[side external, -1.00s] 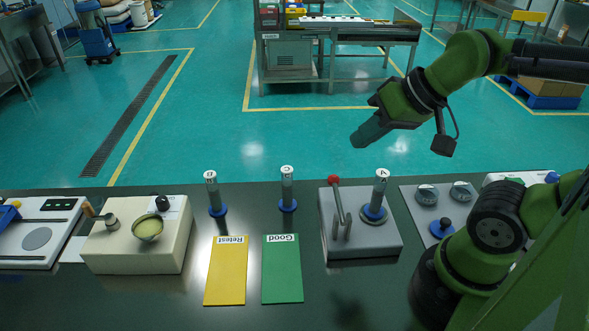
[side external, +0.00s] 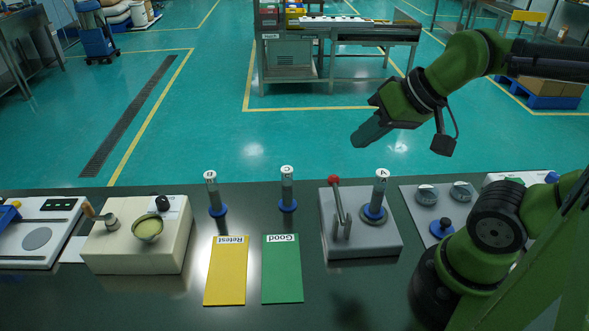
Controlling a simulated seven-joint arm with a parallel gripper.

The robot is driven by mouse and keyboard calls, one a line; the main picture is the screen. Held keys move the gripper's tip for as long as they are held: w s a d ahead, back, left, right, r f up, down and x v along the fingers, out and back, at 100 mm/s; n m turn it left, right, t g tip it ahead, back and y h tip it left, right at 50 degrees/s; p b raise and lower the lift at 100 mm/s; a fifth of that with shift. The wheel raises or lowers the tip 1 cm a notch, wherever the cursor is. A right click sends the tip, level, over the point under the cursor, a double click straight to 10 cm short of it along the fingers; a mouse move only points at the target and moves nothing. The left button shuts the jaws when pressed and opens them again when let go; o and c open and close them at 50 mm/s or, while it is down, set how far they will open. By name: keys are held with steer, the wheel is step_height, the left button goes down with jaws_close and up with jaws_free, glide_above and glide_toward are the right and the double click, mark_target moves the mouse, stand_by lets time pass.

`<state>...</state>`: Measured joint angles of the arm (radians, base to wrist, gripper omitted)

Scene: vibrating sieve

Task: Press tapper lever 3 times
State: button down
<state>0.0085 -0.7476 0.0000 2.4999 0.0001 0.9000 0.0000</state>
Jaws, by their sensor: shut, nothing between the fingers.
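The tapper is a grey box (side external: 365,245) on the dark table. Its metal lever (side external: 341,213) stands nearly upright on the box's left part and ends in a red knob (side external: 333,180). A clear cylinder marked A (side external: 379,194) with a blue base stands upright on the box's right part. My gripper (side external: 358,138) is shut and empty. It shows above and to the right of the red knob, apart from it, pointing down and left.
Cylinders B (side external: 213,194) and C (side external: 287,189) stand on the table to the left. A yellow Retest mat (side external: 226,272) and green Good mat (side external: 282,270) lie in front. A cream box (side external: 140,245) is further left. A grey plate (side external: 428,215) with round dishes is right.

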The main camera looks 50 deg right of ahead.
steer(key=w+d+f+m+g+y, duration=0.2)
steer(key=w+d+f+m+y, duration=0.2)
steer(key=w+m, duration=0.4)
steer(key=d+m+y, duration=0.1)
steer(key=d+m, duration=0.1)
steer(key=m, duration=0.1)
steer(key=shift+y, duration=0.3)
steer(key=shift+w+f, duration=0.1)
steer(key=shift+f, duration=0.05)
steer(key=shift+f, duration=4.4)
steer(key=shift+f, duration=0.1)
steer(key=shift+f, duration=0.3)
